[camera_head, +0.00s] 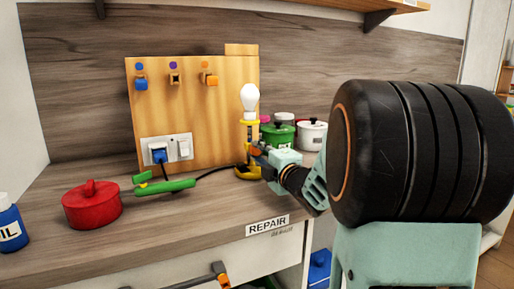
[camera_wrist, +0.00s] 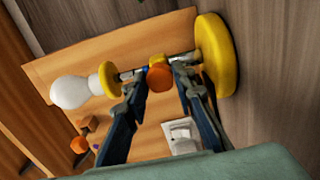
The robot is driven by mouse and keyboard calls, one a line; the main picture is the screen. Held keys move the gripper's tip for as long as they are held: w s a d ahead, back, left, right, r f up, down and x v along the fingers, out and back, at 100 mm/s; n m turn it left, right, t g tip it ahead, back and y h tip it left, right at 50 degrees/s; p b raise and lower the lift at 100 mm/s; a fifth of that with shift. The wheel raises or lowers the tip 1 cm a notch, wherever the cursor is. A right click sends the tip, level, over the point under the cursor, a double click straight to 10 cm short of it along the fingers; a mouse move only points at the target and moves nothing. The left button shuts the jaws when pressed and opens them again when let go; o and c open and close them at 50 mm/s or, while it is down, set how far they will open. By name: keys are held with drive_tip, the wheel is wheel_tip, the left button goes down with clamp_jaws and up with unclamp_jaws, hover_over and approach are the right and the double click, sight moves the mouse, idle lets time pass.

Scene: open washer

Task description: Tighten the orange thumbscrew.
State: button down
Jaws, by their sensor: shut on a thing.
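A lamp with a yellow base (camera_head: 247,173) and a white bulb (camera_head: 250,101) stands upright on the bench. In the wrist view the yellow base (camera_wrist: 218,55) is at upper right and the bulb (camera_wrist: 70,92) at left. The orange thumbscrew (camera_wrist: 159,79) sits on the lamp's stem between them. My gripper (camera_wrist: 158,72) has a finger on each side of the thumbscrew and is shut on it. In the head view my gripper (camera_head: 256,149) reaches the lamp stem from the right and largely hides the thumbscrew.
A wooden board (camera_head: 200,115) with hooks, a socket and a switch stands behind the lamp. A green tool (camera_head: 165,188) and red pot (camera_head: 92,204) lie to the left. A green pot (camera_head: 278,135) and white pot (camera_head: 312,134) stand close behind my gripper.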

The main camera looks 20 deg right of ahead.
drive_tip(key=shift+m+p, duration=0.45)
drive_tip(key=shift+m, duration=0.65)
drive_tip(key=c, duration=1.8)
unclamp_jaws()
drive_tip(key=shift+o, duration=0.2)
drive_tip(key=shift+s, duration=0.1)
drive_tip(key=shift+s+d+b, duration=0.15)
drive_tip(key=shift+s+b, duration=0.55)
drive_tip(key=shift+s, duration=2.25)
